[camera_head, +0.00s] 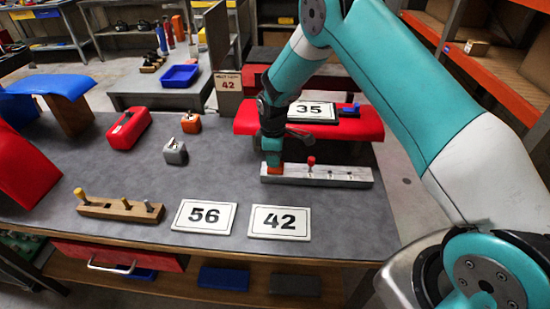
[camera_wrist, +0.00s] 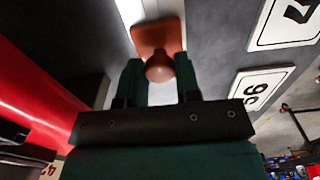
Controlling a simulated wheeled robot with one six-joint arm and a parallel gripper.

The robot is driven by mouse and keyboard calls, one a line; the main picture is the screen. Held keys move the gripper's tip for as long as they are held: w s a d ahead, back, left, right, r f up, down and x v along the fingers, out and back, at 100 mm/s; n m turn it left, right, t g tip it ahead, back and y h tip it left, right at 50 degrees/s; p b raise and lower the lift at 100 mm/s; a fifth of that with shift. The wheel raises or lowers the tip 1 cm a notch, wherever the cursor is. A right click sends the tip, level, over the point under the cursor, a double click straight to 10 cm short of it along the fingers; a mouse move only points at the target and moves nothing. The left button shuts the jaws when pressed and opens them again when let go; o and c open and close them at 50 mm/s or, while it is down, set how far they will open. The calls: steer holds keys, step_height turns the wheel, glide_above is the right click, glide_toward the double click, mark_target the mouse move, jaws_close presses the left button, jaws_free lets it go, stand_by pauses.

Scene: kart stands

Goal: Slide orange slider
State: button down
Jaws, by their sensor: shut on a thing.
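The orange slider (camera_head: 274,169) sits at the left end of a pale metal rail (camera_head: 340,177) on the grey table. In the wrist view the slider (camera_wrist: 157,35) has a square orange base and a rounded knob. My gripper (camera_head: 272,156) points down over that end of the rail. In the wrist view my gripper (camera_wrist: 160,66) has its two fingers on either side of the knob, shut on it. In the head view the fingers hide most of the knob.
A red-knobbed peg (camera_head: 311,161) stands on the rail right of the slider. A wooden rail (camera_head: 120,210) with several pegs lies front left. Number plates 56 (camera_head: 204,216) and 42 (camera_head: 280,223) lie in front. A red stand (camera_head: 365,122) with plate 35 is behind.

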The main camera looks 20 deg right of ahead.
steer(key=c, duration=0.8)
jaws_free()
steer(key=shift+s+a, duration=0.15)
steer(key=shift+a, duration=0.3)
steer(key=shift+d, duration=0.15)
steer(key=shift+r, duration=0.2)
step_height(320, 180, up, 17)
steer(key=b, duration=0.2)
steer(key=shift+b, duration=0.4)
steer(key=s+a+r+m+y, duration=0.1)
steer(key=s+a+r, duration=0.25)
steer(key=s, duration=0.45)
steer(key=s+a+r+m+y, duration=0.15)
steer(key=s+r, duration=0.25)
steer(key=s, duration=0.4)
steer(key=s+a+r+m+y, duration=0.1)
steer(key=s+a+m, duration=0.2)
steer(key=s, duration=1.4)
steer(key=shift+a+y, duration=0.15)
steer(key=shift+y, duration=0.2)
